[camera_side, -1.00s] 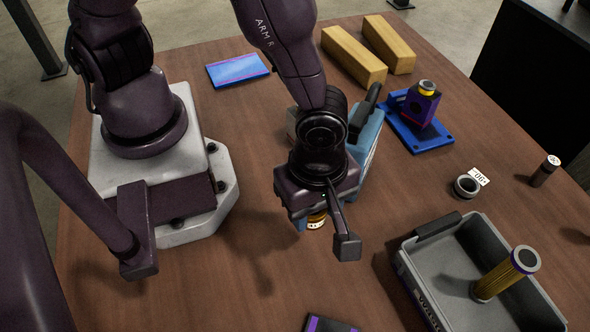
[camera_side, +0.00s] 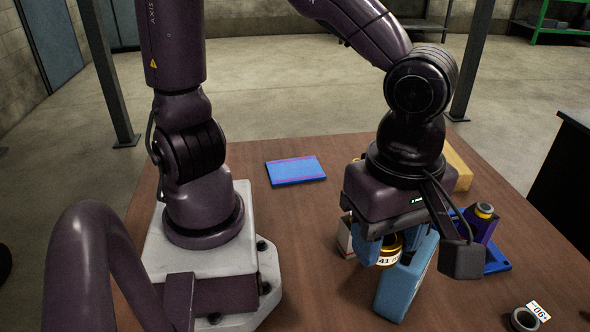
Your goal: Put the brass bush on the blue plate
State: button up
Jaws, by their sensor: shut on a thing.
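The brass bush (camera_side: 389,250), a short gold ring with a white band marked "41", is between the fingers of my gripper (camera_side: 387,247). The gripper is shut on it, and the housing above hides its top. The bush appears in front of a light-blue canister (camera_side: 404,285); whether they touch cannot be told. A flat blue plate (camera_side: 296,171) with purple stripes lies on the table to the left and farther back, with nothing on it. Another blue plate with holes (camera_side: 496,262) is at the right, bearing a purple block (camera_side: 480,226) with a ring on top.
A pale box (camera_side: 347,236) stands just left of the canister. A yellow block (camera_side: 459,168) lies behind my gripper. A dark metal ring (camera_side: 524,319) and a white number tag (camera_side: 539,311) are at the lower right. The table (camera_side: 300,225) is clear around the striped plate.

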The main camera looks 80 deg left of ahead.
jog(key=w+a+n, duration=0.3)
jog(key=a+n, duration=0.2)
jog(key=a, duration=0.6)
jog(key=w+a+n, duration=0.2)
jog(key=a+n, duration=0.3)
jog(key=a, duration=0.7)
jog(key=s+a+n, duration=1.1)
jog(key=s+a, duration=0.2)
jog(key=a, duration=0.4)
send_over(296, 168)
jog(key=f, duration=1.3)
jog(key=d+f, duration=0.1)
jog(key=f, duration=0.6)
jog(key=shift+s, duration=0.25)
jog(key=shift+w+a+f, duration=0.25)
jog(key=shift+a+f, duration=0.15)
jog(key=shift+f, duration=1.65)
